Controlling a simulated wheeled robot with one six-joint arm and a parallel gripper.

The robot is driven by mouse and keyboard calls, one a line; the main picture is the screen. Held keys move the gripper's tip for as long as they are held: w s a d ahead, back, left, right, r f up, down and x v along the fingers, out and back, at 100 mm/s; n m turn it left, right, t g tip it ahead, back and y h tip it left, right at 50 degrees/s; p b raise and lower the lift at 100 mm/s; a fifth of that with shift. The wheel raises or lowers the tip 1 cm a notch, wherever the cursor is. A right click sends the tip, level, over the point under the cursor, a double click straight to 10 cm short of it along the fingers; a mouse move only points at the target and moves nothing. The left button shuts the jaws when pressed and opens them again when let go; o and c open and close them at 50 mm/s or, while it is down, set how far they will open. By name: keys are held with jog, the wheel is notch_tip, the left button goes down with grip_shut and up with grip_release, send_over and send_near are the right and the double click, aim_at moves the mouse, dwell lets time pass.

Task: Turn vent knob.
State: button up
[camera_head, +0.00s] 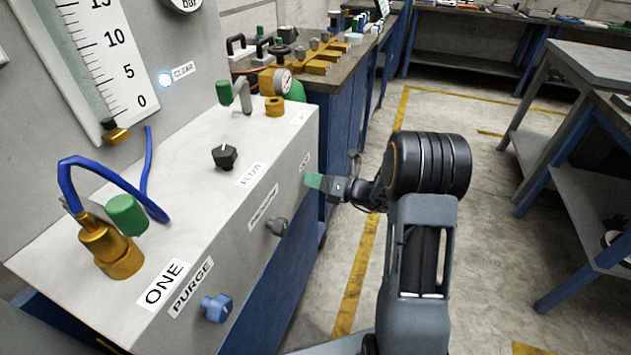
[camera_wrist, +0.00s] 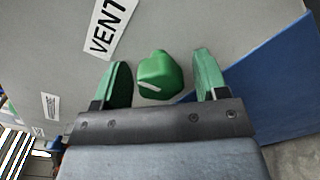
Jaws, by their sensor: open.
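The vent knob is a small green knob with a white pointer line, and it shows in the wrist view (camera_wrist: 159,76) just below the VENT label (camera_wrist: 108,26). It is on the grey front face of the panel box. My gripper (camera_wrist: 165,78) is open, with one green-padded finger on each side of the knob. Gaps show between the knob and both fingers. In the head view my gripper (camera_head: 318,181) is at the right end of the box's front face. The vent knob is hidden there behind the gripper.
The panel box (camera_head: 90,262) carries a blue PURGE knob (camera_head: 216,308), a grey knob (camera_head: 277,226), a black FLOW knob (camera_head: 224,156) and a brass fitting with a blue hose (camera_head: 110,247). A blue cabinet side (camera_wrist: 265,85) lies right of the knob. The floor aisle is clear.

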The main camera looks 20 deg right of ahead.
jog(key=c, duration=0.9)
jog(key=shift+c, duration=0.2)
jog(key=shift+n, duration=0.3)
jog(key=n+b, duration=0.1)
jog(key=n, duration=0.2)
jog(key=shift+f+n, duration=0.1)
jog(key=shift+n, duration=0.3)
jog(key=n+b, duration=0.2)
jog(key=n, duration=0.2)
jog(key=shift+f+n, duration=0.1)
jog(key=shift+n, duration=0.2)
jog(key=n+b, duration=0.3)
jog(key=n, duration=0.1)
jog(key=shift+w+d, duration=0.1)
jog(key=shift+n+b, duration=1.75)
jog(key=shift+n, duration=0.25)
